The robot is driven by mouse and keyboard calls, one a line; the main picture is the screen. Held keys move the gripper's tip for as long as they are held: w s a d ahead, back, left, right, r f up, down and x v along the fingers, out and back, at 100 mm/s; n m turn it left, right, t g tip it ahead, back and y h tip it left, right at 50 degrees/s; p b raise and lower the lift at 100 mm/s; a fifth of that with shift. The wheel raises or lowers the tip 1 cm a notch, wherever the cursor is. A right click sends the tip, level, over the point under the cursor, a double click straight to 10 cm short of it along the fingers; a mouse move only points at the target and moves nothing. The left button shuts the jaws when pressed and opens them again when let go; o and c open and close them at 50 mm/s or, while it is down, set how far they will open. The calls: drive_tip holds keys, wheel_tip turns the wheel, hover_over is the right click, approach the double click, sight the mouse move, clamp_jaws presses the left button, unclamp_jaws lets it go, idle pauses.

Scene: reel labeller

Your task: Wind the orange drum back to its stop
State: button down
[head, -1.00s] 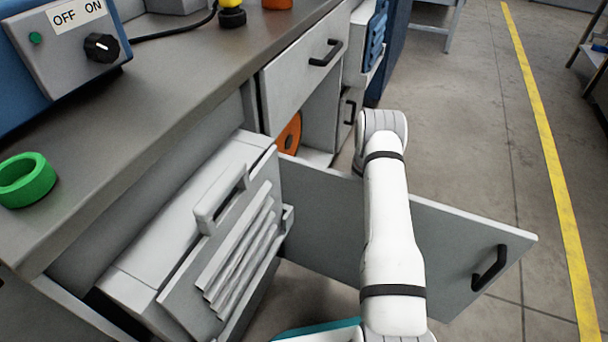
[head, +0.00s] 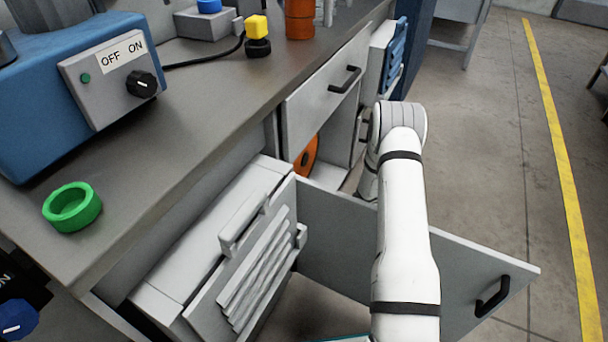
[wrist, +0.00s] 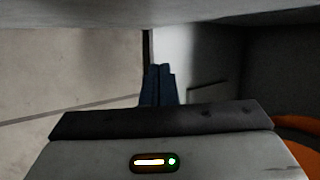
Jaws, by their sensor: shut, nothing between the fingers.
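The orange drum (head: 307,153) shows in the head view inside the open cabinet under the bench, partly cut off by the cabinet's edges. In the wrist view, a strip of orange (wrist: 296,132) shows at the right edge, beside the gripper's body. My gripper (wrist: 158,70) shows in the wrist view with its blue fingers together and empty, pointing away from the camera. The fingers appear apart from the orange part. In the head view my gripper is hidden behind my arm and the cabinet. The drum's stop cannot be made out.
The open cabinet door (head: 460,270) with a black handle stands out under my arm. A drawer (head: 325,95) is above the opening. A grey louvred unit (head: 215,260) stands on the near side. A green ring (head: 72,207) and a blue machine (head: 50,110) are on the bench.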

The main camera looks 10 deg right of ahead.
drive_tip(key=d+r+n+h+p, duration=0.1)
drive_tip(key=d+n+h+p, duration=0.25)
drive_tip(key=d+h, duration=0.35)
drive_tip(key=w+d+r+n+t+p, duration=0.2)
drive_tip(key=w+d+r+n+t, duration=0.1)
drive_tip(key=w+d+r+n, duration=0.3)
drive_tip(key=w+a+r+n+t+y+p, duration=0.2)
drive_tip(key=w+a+r+n+y, duration=0.15)
drive_tip(key=a+r, duration=0.2)
drive_tip(key=w+a+r+n+t+y+p, duration=0.25)
drive_tip(key=w+a+r+n, duration=0.2)
drive_tip(key=a, duration=0.25)
drive_tip(key=b, duration=0.5)
approach(301, 174)
drive_tip(key=w+a+f, duration=0.1)
drive_tip(key=a+f, duration=0.3)
drive_tip(key=shift+w+d+f, duration=0.1)
drive_tip(key=shift+f, duration=0.1)
